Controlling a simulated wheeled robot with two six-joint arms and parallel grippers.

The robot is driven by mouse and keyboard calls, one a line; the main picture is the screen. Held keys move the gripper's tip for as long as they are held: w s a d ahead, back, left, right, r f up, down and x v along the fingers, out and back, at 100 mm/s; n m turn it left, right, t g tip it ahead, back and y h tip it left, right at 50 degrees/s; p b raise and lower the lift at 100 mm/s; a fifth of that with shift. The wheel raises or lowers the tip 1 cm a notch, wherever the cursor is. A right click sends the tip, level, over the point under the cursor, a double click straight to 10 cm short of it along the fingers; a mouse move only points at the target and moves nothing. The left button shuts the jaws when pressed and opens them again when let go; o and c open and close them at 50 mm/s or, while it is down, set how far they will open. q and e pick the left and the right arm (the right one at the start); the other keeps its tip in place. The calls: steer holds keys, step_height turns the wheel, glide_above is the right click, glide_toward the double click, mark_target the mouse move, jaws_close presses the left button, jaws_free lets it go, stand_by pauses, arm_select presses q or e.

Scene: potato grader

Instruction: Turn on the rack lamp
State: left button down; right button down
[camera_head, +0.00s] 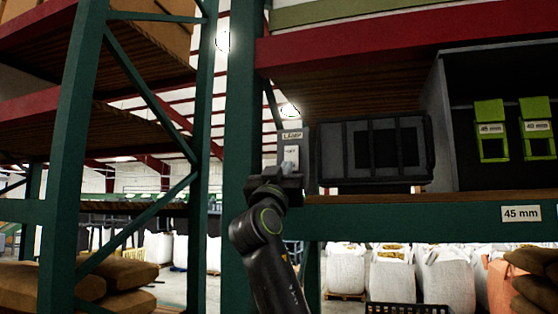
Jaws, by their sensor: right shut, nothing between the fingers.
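The lamp switch (291,154) is a pale rocker on a small grey box fixed to the green rack post. A label reading LAMP (292,135) sits above it. My right gripper (284,171) is shut and empty, just below the switch, and it overlaps the lower part of the box in the picture. I cannot tell whether the fingers touch the switch. A dark framed unit (375,149) stands on the shelf to the right of the switch; I cannot tell whether it is the lamp. My left gripper is not in view.
Green rack posts (242,110) and a red beam (400,42) frame the place. Two green holders (490,130) hang in a dark cabinet at right. The shelf edge (420,213) bears a 45 mm label. White bulk bags (395,275) and brown sacks (120,275) lie below.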

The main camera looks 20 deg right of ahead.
steer(key=shift+w+d+f, duration=0.15)
steer(key=shift+w+d, duration=0.15)
steer(key=shift+w, duration=0.1)
